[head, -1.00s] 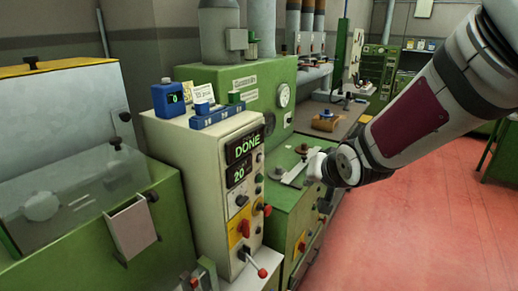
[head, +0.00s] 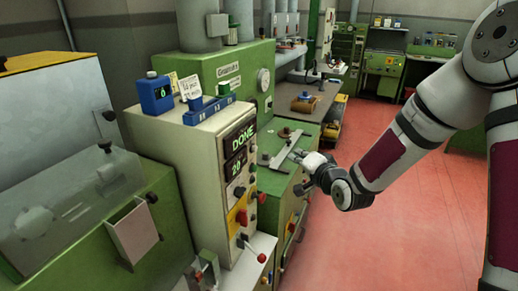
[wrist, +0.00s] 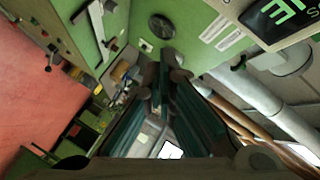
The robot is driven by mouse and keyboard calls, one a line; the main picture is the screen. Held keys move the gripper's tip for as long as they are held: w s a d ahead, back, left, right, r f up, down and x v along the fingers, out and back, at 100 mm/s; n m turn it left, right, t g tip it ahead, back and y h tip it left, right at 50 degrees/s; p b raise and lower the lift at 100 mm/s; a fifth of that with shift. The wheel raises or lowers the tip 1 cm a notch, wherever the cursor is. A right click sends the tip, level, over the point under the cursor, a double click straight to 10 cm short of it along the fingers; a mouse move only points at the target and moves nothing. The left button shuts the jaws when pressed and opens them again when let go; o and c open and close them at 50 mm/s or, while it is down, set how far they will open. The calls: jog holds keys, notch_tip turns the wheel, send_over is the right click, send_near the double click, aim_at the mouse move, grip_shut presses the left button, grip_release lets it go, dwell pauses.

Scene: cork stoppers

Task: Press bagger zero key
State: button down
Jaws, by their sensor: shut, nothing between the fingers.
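A cream control cabinet (head: 190,150) stands at the middle of the head view. Its front has a display (head: 238,140) reading DONE, a second display (head: 235,168) reading 20, several small knobs, a red knob (head: 262,198) and a red-tipped lever (head: 261,258). I cannot tell which control is the bagger zero key. My gripper (head: 306,188) is to the right of this panel, apart from it, beside a green machine top. In the wrist view my gripper (wrist: 163,78) has its fingers together, holding nothing. Part of a green-lit display (wrist: 285,14) shows at the top right there.
A clear-covered green machine (head: 90,200) is at the left. Red floor (head: 370,240) lies open at the right.

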jog(key=w+a+b, duration=0.2)
jog(key=w+a, duration=0.1)
jog(key=a, duration=0.5)
jog(key=shift+w, duration=0.2)
jog(key=shift+a+b, duration=0.2)
jog(key=shift+b, duration=0.1)
dwell(1.4)
jog(key=shift+w+a, duration=0.15)
jog(key=shift+a, duration=0.1)
jog(key=shift+w+a, duration=0.15)
jog(key=shift+a, duration=0.3)
dwell(0.7)
dwell(0.3)
jog(key=shift+s+d, duration=0.35)
jog(key=shift+d, duration=0.5)
jog(key=shift+s+d+p, duration=0.25)
jog(key=shift+s+d, duration=0.05)
jog(key=shift+d, duration=0.45)
jog(key=shift+s+d+p, duration=0.3)
jog(key=shift+s+d, duration=0.05)
jog(key=shift+d, duration=0.45)
jog(key=shift+s+d+p, duration=0.25)
jog(key=shift+s+d, duration=0.05)
jog(key=shift+d, duration=0.45)
